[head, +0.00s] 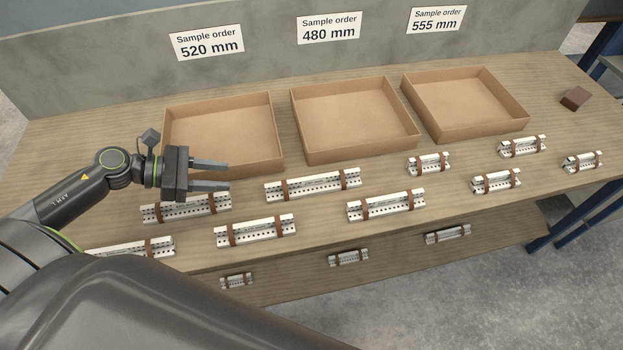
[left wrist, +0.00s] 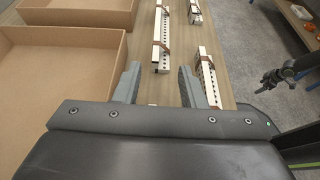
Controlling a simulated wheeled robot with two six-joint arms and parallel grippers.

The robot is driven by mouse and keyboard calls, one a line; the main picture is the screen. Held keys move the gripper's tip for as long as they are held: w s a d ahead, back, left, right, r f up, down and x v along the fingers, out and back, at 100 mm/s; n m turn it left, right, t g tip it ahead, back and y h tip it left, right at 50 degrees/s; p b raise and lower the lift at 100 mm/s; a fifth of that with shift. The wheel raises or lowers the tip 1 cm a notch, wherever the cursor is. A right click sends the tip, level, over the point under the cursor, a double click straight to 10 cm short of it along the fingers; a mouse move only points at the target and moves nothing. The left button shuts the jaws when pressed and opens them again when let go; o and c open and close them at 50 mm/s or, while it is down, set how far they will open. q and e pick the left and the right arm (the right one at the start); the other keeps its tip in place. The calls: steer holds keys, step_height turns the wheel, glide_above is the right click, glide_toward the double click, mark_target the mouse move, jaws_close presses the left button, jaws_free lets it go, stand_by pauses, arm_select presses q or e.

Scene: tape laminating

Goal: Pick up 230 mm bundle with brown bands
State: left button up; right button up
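Several white perforated bundles with brown bands lie on the table, in different lengths; no length label shows on them. Longer ones are the back-middle bundle (head: 330,184), the left bundle (head: 200,208) below my gripper, the front-middle bundle (head: 255,231), the right-middle bundle (head: 386,204) and the front-left bundle (head: 130,248), partly hidden by my arm. Short ones (head: 429,163) lie at the right. My left gripper (head: 226,176) is open and empty, above the table. In the left wrist view, bundles (left wrist: 208,78) lie beyond and beside its fingers (left wrist: 160,85).
Three empty cardboard trays stand along the back: left (head: 225,135), middle (head: 350,115), right (head: 465,100). Signs above read 520, 480 and 555 mm. A small brown block (head: 575,98) sits at the far right. A lower shelf (head: 300,275) holds shorter bundles.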

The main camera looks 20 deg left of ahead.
arm_select(q)
steer(key=p, duration=0.2)
glide_toward(293, 181)
steer(key=d, duration=0.1)
steer(key=w+d, duration=0.1)
steer(key=shift+d+f, duration=0.1)
steer(key=shift+d, duration=0.25)
steer(key=shift+w+d+f, duration=0.3)
steer(key=shift+d+f, duration=0.05)
steer(key=shift+d, duration=0.05)
steer(key=p+x, duration=0.1)
steer(key=x, duration=0.1)
steer(key=p+x, duration=0.1)
steer(key=x, duration=0.2)
steer(key=shift+w+a+f, duration=0.1)
steer(key=shift+a+f, duration=0.15)
jaws_close()
